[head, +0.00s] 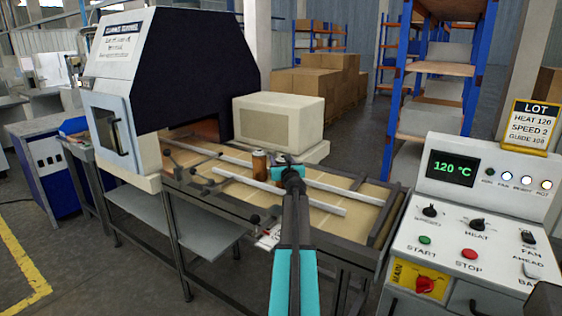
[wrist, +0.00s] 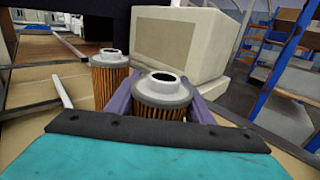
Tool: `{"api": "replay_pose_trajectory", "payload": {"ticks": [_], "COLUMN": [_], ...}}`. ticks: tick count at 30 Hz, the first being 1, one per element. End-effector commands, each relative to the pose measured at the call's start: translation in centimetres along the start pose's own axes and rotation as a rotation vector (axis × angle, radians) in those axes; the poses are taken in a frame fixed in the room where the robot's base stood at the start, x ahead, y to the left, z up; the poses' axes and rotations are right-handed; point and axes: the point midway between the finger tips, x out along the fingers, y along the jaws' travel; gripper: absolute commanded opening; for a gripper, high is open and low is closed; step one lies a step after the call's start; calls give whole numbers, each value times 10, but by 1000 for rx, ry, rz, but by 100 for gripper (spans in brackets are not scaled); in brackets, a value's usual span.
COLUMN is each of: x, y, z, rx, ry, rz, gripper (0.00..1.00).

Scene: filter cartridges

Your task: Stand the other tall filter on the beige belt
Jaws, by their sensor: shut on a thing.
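One tall filter (head: 259,164), orange-brown and pleated with a grey cap, stands upright on the beige belt (head: 318,206). In the wrist view this filter (wrist: 109,80) is just left of my gripper. My gripper (head: 289,168) is over the belt, right of that filter. Its purple fingers are shut on a second tall filter (wrist: 163,97), which is upright with its grey ring top facing up. In the head view my gripper hides most or all of the held filter. I cannot tell whether its base touches the belt.
White guide rails (head: 250,182) run along the belt. A dark-hooded tunnel (head: 190,70) stands at the belt's far left end, and a beige box unit (head: 278,120) behind the belt. A control panel (head: 475,215) stands at the right. The belt's right part is clear.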

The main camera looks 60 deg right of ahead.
Motion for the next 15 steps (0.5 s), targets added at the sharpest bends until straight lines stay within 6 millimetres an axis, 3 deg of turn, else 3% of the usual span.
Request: {"api": "replay_pose_trajectory", "payload": {"ticks": [1, 4, 15], "x": [0, 0, 0], "y": [0, 0, 0], "z": [-1, 0, 1], "rx": [0, 0, 0], "ry": [0, 0, 0], "rz": [0, 0, 0], "gripper": [52, 66, 66]}}
